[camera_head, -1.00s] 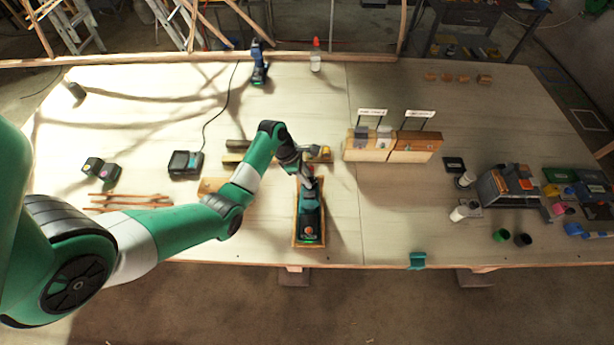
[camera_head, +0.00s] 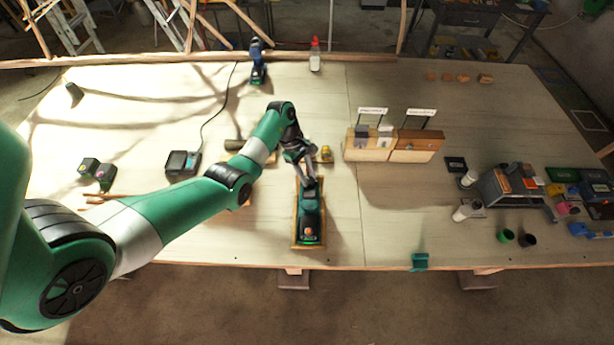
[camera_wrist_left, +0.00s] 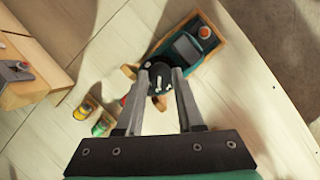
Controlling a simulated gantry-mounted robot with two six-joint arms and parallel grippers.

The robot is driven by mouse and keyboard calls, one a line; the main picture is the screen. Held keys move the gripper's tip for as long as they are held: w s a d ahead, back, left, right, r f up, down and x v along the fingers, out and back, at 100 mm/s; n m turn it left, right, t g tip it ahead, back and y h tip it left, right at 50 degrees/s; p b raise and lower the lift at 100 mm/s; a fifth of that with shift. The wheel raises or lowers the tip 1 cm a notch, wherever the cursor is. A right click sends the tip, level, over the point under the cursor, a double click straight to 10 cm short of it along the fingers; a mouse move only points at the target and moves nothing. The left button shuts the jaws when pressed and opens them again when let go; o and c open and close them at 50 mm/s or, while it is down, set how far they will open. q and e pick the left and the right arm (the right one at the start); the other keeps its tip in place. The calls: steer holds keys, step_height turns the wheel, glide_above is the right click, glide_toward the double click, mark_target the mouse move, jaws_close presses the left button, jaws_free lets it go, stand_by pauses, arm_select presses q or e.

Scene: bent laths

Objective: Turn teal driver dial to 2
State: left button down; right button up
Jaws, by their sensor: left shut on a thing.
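The teal driver (camera_head: 309,218) lies in a wooden tray (camera_head: 294,240) at the front middle of the table. My left gripper (camera_head: 310,183) is at the driver's far end. In the left wrist view the driver's teal and black body (camera_wrist_left: 190,45) is beyond the fingertips. My left gripper (camera_wrist_left: 160,88) is shut on the dark round dial (camera_wrist_left: 160,82), one finger on each side. A pale mark shows on the dial, but I cannot read any number. My right gripper is not in view.
A small yellow item (camera_head: 326,154) stands just behind the gripper. A charger (camera_head: 182,163) sits to the left. A wooden block stand with two signs (camera_head: 393,145) is to the right. A teal clip (camera_head: 419,262) sits at the front edge.

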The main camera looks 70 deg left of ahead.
arm_select(q)
steer(key=shift+m, duration=0.3)
steer(key=c, duration=0.8)
jaws_free()
steer(key=p+v, duration=0.3)
steer(key=v, duration=0.8)
steer(key=shift+w+a+r+p, duration=0.1)
steer(key=shift+a+r+p, duration=0.05)
steer(key=shift+r+p, duration=0.2)
